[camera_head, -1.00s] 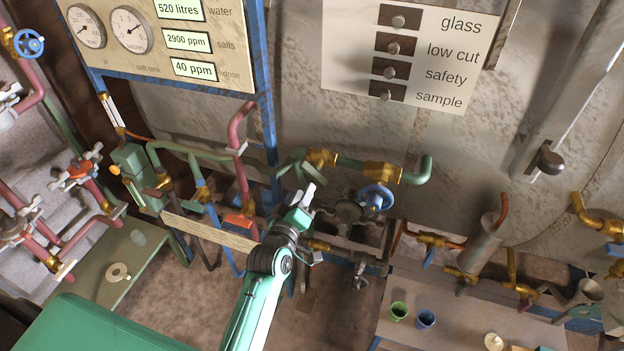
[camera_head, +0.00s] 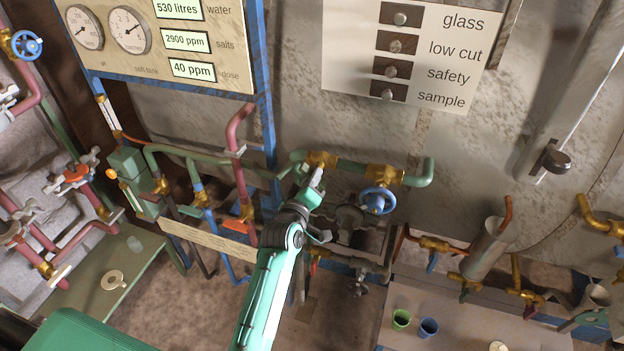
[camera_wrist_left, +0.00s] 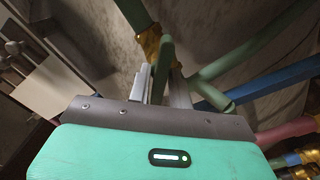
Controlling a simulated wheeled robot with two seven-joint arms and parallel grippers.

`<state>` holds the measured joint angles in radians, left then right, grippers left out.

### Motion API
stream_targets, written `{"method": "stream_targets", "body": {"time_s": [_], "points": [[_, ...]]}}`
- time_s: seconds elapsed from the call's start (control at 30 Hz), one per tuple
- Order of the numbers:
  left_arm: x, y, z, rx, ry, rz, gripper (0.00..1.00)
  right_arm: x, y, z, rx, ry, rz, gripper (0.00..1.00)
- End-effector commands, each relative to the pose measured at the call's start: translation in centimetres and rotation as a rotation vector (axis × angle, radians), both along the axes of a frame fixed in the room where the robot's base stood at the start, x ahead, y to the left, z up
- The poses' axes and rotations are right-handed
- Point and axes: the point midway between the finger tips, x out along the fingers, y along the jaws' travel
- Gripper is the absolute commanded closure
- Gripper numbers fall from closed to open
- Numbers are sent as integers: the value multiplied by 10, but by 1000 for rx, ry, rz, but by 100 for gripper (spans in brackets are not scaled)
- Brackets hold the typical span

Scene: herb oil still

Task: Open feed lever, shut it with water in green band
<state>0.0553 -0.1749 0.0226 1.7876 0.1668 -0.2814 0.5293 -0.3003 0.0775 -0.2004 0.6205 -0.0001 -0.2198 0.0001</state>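The feed lever, a green bar, shows between my fingers in the left wrist view (camera_wrist_left: 164,66), beside a brass valve body. In the head view this brass valve (camera_head: 321,160) sits on the green pipe, and the lever is mostly hidden behind my gripper. My left gripper (camera_head: 316,180) is at the valve; its fingers (camera_wrist_left: 164,88) stand close together on both sides of the bar and look shut on it. The water display (camera_head: 178,9) reads 530 litres. Two dials (camera_head: 129,30) sit left of it; a green band is not discernible. My right gripper is not in view.
A blue handwheel (camera_head: 378,201) is close to the right of my left gripper. A label board (camera_head: 440,62) hangs above. A green cup (camera_head: 401,318) and a blue cup (camera_head: 428,326) stand on the bench at lower right. Pipes crowd the left side.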

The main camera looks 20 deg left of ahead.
Motion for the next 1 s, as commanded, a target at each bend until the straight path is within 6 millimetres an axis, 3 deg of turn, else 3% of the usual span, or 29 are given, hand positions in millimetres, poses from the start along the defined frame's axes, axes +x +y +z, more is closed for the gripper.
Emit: {"method": "stream_targets", "body": {"time_s": [0.03,0.1,0.53,1.0], "points": [[0,0,0,0,0,0,89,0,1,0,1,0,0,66],[0,0,0,0,0,0,100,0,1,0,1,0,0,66],[0,0,1,65,-3,-1,100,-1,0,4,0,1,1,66],[0,-1,2,442,-15,-2,100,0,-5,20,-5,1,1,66]]}}
